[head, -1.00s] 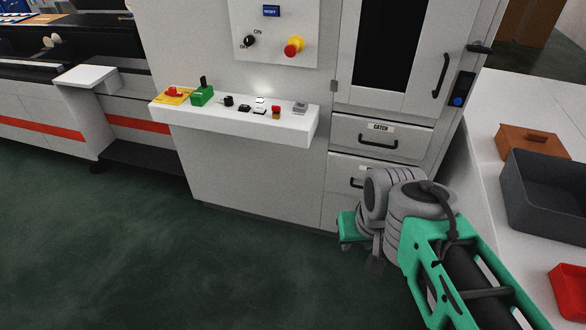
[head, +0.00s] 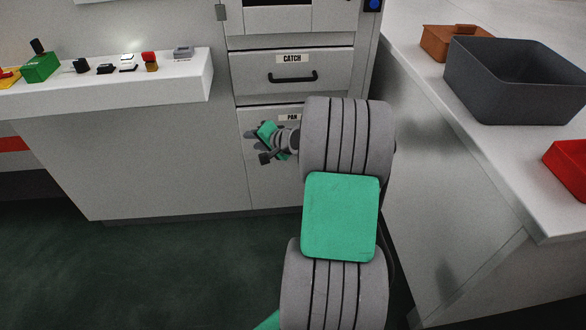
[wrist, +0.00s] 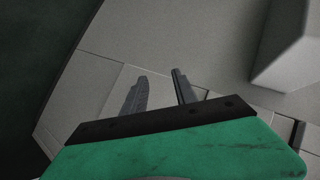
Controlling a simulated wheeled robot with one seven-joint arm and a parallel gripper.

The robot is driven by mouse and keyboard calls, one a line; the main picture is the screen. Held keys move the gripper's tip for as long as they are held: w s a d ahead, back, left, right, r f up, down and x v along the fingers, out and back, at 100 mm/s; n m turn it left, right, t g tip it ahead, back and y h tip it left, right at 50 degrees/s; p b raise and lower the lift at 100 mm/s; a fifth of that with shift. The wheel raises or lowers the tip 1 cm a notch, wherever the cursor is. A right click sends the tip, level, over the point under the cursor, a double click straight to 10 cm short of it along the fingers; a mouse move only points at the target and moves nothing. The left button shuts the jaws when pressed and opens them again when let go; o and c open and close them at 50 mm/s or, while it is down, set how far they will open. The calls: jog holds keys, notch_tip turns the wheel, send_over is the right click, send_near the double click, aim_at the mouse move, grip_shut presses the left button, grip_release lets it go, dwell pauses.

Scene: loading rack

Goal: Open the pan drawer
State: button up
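The pan drawer (head: 270,190) is the lower drawer in the white cabinet, below the drawer labelled CATCH. Its front looks closed, and its PAN label (head: 290,117) shows just above my arm. The pan handle is hidden behind my gripper and arm in the head view. My gripper (head: 256,147) is in front of the upper left part of the pan drawer, pointing left. In the wrist view my gripper (wrist: 158,84) has its two fingers apart with nothing between them, and pale cabinet panels with seams lie beyond. I cannot tell whether it touches the cabinet.
The catch drawer (head: 255,75) with its black handle (head: 293,77) is closed above. A control ledge (head: 150,85) juts out at the left. At the right a white counter (head: 420,120) holds a grey bin (head: 510,90), a brown box (head: 440,42) and a red tray (head: 570,165).

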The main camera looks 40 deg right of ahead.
jog(key=s+d+f+m+t+h+b, duration=0.2)
jog(key=d+f+m+b, duration=0.15)
jog(key=d+f, duration=0.35)
jog(key=s+d+f+m+t+h+b, duration=0.25)
jog(key=d+f+m, duration=0.2)
jog(key=d, duration=0.45)
jog(key=shift+g+y, duration=0.25)
jog(key=shift+g, duration=0.1)
jog(key=x, duration=0.2)
jog(key=b+x, duration=0.1)
jog(key=x, duration=0.3)
jog(key=shift+w+d+r, duration=0.15)
jog(key=shift+w+r, duration=0.15)
jog(key=shift+w, duration=0.1)
jog(key=shift+w+d, duration=0.1)
jog(key=shift+w, duration=0.2)
grip_shut()
